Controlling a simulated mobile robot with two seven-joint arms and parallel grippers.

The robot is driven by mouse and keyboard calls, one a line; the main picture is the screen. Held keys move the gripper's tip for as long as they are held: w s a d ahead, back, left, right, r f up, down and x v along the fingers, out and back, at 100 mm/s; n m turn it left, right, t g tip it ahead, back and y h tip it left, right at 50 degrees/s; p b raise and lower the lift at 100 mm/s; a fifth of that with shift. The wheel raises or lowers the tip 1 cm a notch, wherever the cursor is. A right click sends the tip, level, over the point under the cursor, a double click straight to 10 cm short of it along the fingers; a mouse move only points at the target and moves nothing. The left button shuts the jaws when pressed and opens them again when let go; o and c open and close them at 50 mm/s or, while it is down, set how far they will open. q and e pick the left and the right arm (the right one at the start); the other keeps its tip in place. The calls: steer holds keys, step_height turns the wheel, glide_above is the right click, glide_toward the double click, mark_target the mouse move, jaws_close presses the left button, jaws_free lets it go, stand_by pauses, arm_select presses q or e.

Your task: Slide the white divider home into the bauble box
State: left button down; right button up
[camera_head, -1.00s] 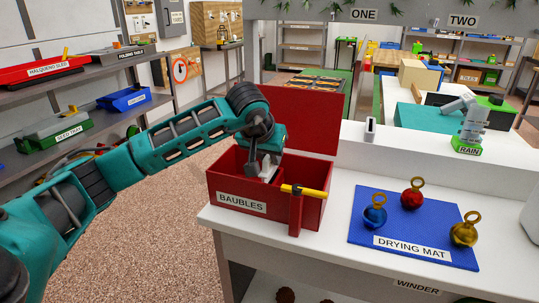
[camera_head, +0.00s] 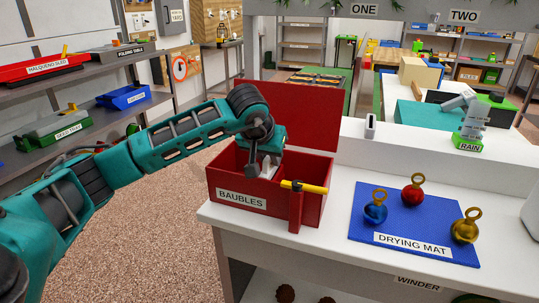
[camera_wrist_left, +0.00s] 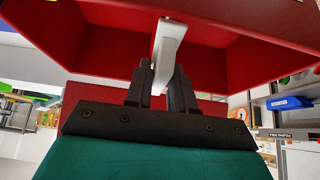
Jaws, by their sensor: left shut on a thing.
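The red bauble box (camera_head: 228,184), labelled BAUBLES, stands at the left end of the white counter with its lid raised behind it. My left gripper (camera_head: 263,168) reaches down into the box opening. It is shut on the white divider (camera_wrist_left: 170,42), which stands between the two fingers in the left wrist view. Only a small pale piece of the divider shows in the head view, inside the box. Its lower edge and how deep it sits are hidden. My right gripper is in neither view.
A blue drying mat (camera_head: 395,222) to the right holds a blue, a red and a gold bauble. White counter lies between box and mat.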

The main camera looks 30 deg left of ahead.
arm_select(q)
steer(key=shift+f+b, duration=0.9)
steer(key=shift+f, duration=0.5)
steer(key=c, duration=0.9)
jaws_free()
steer(key=p+v, duration=0.1)
steer(key=v, duration=1.2)
steer(key=shift+f+p, duration=0.1)
steer(key=shift+p, duration=0.3)
steer(key=shift+s, duration=0.1)
